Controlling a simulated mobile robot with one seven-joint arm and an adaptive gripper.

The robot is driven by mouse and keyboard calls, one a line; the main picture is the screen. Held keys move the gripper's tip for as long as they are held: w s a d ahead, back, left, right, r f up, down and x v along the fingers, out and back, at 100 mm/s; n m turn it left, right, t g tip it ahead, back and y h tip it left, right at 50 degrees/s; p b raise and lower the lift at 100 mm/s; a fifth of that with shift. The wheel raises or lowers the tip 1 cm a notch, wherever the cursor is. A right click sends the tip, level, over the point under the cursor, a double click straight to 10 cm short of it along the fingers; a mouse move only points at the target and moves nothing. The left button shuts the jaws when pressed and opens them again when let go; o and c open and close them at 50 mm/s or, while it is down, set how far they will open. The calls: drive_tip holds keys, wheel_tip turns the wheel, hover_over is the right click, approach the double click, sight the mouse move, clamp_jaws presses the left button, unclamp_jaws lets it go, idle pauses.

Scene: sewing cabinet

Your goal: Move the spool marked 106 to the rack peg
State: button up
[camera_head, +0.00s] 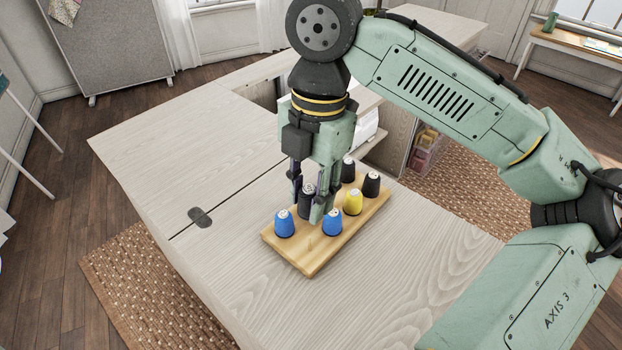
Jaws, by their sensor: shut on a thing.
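A wooden rack (306,263) lies on the pale cabinet top and bears several spools. My gripper (309,207) points down over the rack's left part, its fingers on either side of a black spool (306,203), and is shut on it. I cannot tell whether this spool sits on the rack or hangs just above it. Two blue spools, one at the left (285,224) and one at the front (332,223), stand near my fingers. A yellow spool (352,203) and two more black spools (372,185) (348,171) stand farther back. The spool markings are too small to read. A small pale peg (310,243) seems to show near the rack's front.
The cabinet top (400,258) is clear to the right and front of the rack. A dark hinge (199,216) lies on the seam at left. Behind the rack is an opening with a white object (367,127), partly hidden by my gripper.

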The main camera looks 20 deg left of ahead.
drive_tip(key=shift+f+b, duration=2.35)
drive_tip(key=shift+b, duration=0.1)
drive_tip(key=shift+f, duration=0.15)
drive_tip(key=shift+f, duration=0.55)
drive_tip(key=shift+f+b, duration=1)
drive_tip(key=shift+f, duration=0.6)
drive_tip(key=o, duration=0.9)
